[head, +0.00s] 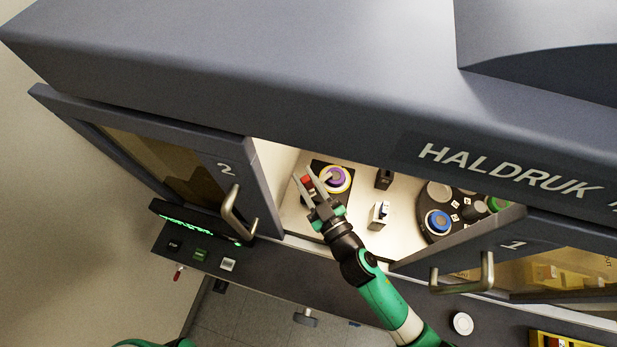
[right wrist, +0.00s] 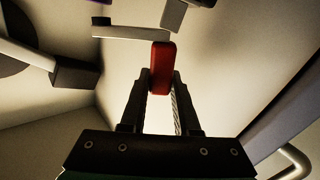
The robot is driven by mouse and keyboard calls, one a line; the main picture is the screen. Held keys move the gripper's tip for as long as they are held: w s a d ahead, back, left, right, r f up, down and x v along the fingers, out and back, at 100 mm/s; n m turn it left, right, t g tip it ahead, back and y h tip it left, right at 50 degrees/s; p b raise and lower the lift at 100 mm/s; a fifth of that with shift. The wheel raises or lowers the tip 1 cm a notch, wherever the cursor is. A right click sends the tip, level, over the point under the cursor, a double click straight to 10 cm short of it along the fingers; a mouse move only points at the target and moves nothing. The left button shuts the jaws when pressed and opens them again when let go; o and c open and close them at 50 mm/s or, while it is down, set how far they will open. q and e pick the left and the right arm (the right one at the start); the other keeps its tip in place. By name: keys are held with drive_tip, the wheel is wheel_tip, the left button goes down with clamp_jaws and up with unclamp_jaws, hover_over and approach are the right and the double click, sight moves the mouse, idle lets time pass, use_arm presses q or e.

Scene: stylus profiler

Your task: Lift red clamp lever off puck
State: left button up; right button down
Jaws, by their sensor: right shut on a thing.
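The red clamp lever (head: 307,182) is inside the cabinet behind open door 2, just left of the puck (head: 340,184), a purple disc with a pale yellow rim. A grey clamp arm seems to reach from the lever side over the puck; whether it touches is too small to tell. My right gripper (head: 305,176) is shut on the lever. In the right wrist view the red lever handle (right wrist: 161,66) is held between the two fingertips (right wrist: 161,82), with grey bars just beyond it. My left gripper is out of view.
Open door 2 (head: 168,160) stands left of the opening and door 1 (head: 515,245) right of it. The cabinet roof overhangs the opening.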

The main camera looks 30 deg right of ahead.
drive_tip(key=shift+a+f+n+b, duration=0.4)
drive_tip(key=shift+a+n+b, duration=0.2)
drive_tip(key=shift+n, duration=0.95)
drive_tip(key=shift+a+f+n+b, duration=0.45)
drive_tip(key=shift+a+n+b, duration=0.1)
drive_tip(key=shift+n, duration=1.05)
drive_tip(key=shift+a+f+n+b, duration=0.4)
drive_tip(key=shift+a+n+b, duration=0.15)
drive_tip(key=shift+n, duration=1)
drive_tip(key=c, duration=0.6)
unclamp_jaws()
drive_tip(key=shift+s, duration=0.1)
drive_tip(key=shift+c, duration=0.2)
drive_tip(key=s+b, duration=0.1)
drive_tip(key=s, duration=1)
drive_tip(key=shift+s+d+b, duration=0.3)
drive_tip(key=shift+b, duration=0.1)
